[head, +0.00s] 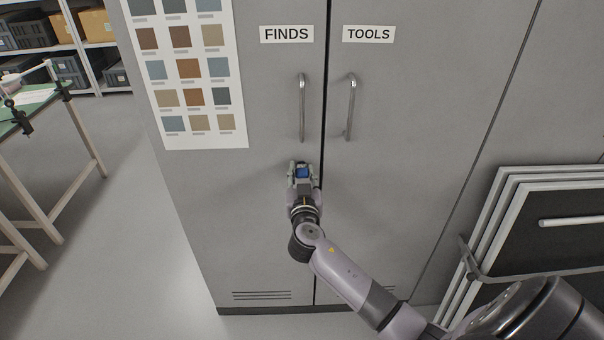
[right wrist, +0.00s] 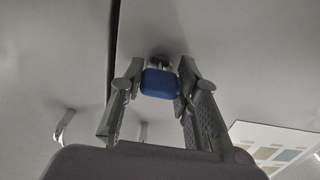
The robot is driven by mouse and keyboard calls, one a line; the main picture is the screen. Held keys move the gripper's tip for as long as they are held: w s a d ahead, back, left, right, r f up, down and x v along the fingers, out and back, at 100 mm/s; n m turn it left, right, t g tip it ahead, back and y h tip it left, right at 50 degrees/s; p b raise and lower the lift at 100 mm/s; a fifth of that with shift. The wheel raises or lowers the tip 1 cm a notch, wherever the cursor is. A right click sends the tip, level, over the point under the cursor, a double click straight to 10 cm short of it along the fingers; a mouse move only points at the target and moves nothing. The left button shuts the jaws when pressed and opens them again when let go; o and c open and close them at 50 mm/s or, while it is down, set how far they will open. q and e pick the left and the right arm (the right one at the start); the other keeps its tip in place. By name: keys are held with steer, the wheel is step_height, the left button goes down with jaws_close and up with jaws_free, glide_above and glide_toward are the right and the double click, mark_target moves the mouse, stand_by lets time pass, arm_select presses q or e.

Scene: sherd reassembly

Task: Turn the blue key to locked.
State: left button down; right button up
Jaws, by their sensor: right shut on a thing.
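The blue key (head: 302,171) sits in the lock on the left cabinet door (head: 240,200), the one labelled FINDS, below its handle and near the door gap. In the right wrist view the blue key head (right wrist: 159,84) is between the two fingers, with a metal lock part (right wrist: 158,62) behind it. My right gripper (head: 302,168) is shut on the key. The marks for locked or unlocked do not show, so I cannot tell which way the lock stands. My left gripper is not in view.
The FINDS handle (head: 302,108) and the TOOLS handle (head: 350,108) are above my right gripper. A colour chart (head: 240,135) hangs on the cabinet at left. Framed panels (head: 490,215) lean at right. A green-topped table (head: 35,107) stands at left, with open floor before it.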

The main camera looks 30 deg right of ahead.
steer(key=shift+c, duration=1.4)
steer(key=shift+n, duration=0.3)
steer(key=n+b, duration=0.1)
steer(key=n, duration=0.1)
steer(key=shift+n, duration=0.3)
steer(key=n, duration=0.4)
steer(key=shift+n, duration=0.3)
steer(key=n+p, duration=0.1)
steer(key=n, duration=0.4)
steer(key=shift+r, duration=0.1)
steer(key=n+p, duration=0.1)
steer(key=n, duration=0.4)
steer(key=shift+p, duration=0.3)
steer(key=shift+n, duration=0.3)
